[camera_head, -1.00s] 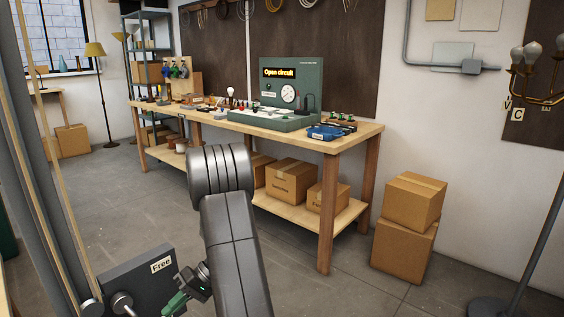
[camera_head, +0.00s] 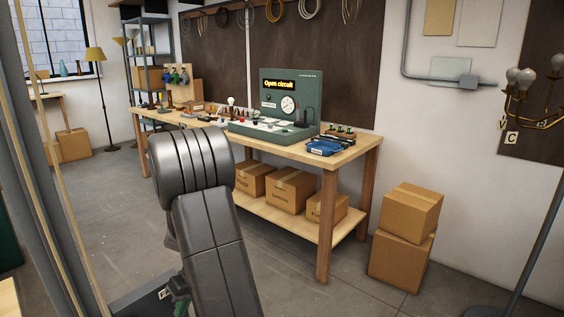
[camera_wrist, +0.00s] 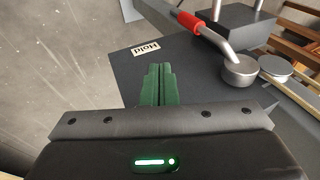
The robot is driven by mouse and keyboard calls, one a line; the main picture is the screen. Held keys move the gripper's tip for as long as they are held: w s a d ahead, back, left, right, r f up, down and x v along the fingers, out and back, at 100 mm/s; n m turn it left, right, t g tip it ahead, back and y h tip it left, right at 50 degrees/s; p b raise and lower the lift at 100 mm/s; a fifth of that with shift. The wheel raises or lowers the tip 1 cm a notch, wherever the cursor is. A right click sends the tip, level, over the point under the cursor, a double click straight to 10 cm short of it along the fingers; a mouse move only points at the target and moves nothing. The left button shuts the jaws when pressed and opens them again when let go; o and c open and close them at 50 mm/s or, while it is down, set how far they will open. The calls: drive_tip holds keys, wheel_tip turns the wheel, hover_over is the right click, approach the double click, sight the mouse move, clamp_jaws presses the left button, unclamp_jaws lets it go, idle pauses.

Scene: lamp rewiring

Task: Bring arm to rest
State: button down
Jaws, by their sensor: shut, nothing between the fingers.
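My gripper (camera_wrist: 160,72) has green fingers pressed together with nothing between them in the wrist view. It sits over a dark panel (camera_wrist: 125,65) with a white label reading "Hold" (camera_wrist: 145,48). A bent metal lever (camera_wrist: 222,44) with a red grip (camera_wrist: 187,21) stands to the right of the fingers, apart from them. In the head view my arm is raised in front and bends down to the bottom edge. Only a little of my gripper's green shows there, at the bottom edge; its fingertips are cut off.
A wooden workbench (camera_head: 352,152) holds a green test panel (camera_head: 309,92) reading "Open circuit" and a blue tool (camera_head: 325,147). Two stacked cardboard boxes (camera_head: 408,235) stand to its right. Bare grey floor (camera_head: 290,275) lies in front of the bench.

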drive_tip(key=shift+s+a+r+t+h+p, duration=0.15)
drive_tip(key=shift+r+t+h+p, duration=0.6)
drive_tip(key=shift+r+p, duration=0.75)
drive_tip(key=shift+f, duration=0.25)
